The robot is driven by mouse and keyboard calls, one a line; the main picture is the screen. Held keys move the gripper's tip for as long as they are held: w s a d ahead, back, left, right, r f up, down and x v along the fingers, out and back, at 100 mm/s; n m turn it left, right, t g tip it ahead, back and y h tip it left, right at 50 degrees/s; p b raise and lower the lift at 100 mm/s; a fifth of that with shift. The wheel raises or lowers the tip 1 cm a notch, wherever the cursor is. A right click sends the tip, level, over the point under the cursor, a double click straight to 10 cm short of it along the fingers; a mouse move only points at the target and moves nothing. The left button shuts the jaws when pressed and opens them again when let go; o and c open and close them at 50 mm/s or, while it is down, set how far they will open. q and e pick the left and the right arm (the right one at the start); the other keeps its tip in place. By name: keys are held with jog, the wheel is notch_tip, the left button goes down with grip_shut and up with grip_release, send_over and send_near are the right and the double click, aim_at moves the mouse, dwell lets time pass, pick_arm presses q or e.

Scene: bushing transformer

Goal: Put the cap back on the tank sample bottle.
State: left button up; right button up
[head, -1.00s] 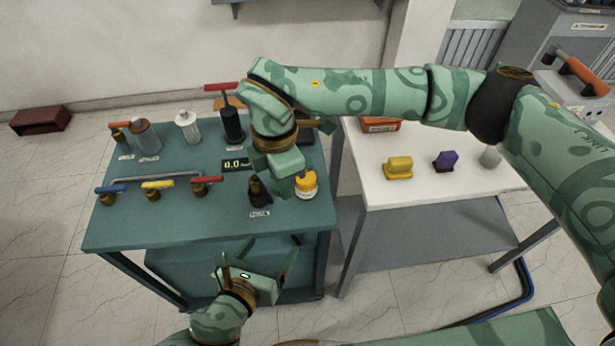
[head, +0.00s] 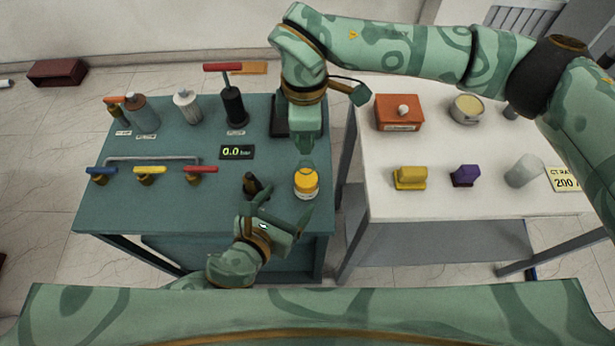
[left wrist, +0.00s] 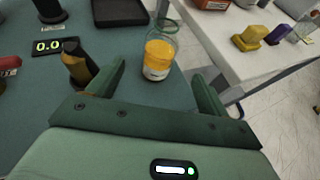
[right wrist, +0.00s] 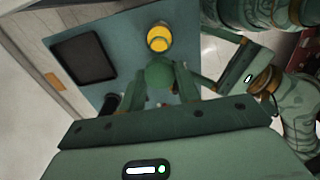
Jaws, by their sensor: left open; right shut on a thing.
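The sample bottle (head: 306,184), with yellow-orange contents and a white label, stands upright near the front right corner of the teal bench. It also shows in the left wrist view (left wrist: 157,62), and the right wrist view shows its yellow round top (right wrist: 159,39). My left gripper (head: 284,204) is open and empty, just short of the bottle, which lies ahead between its fingers. My right gripper (head: 307,148) points down just behind the bottle in the head view. It is shut on a round green thing (right wrist: 158,74), apparently the cap; the fingers partly hide it.
A dark brown-topped fitting (head: 251,184) stands close left of the bottle. Several coloured valve handles, a pressure display (head: 237,152) and a black pump with red handle (head: 233,104) are on the bench. A white table (head: 450,200) stands right across a gap.

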pick_arm(q)
jog(key=x, duration=1.2)
jog(key=shift+f, duration=0.15)
jog(key=shift+c, duration=0.3)
jog(key=c, duration=1.4)
pick_arm(e)
send_over(306, 163)
jog(key=shift+f, duration=2.55)
jog(key=shift+f, duration=0.9)
jog(key=shift+f, duration=0.5)
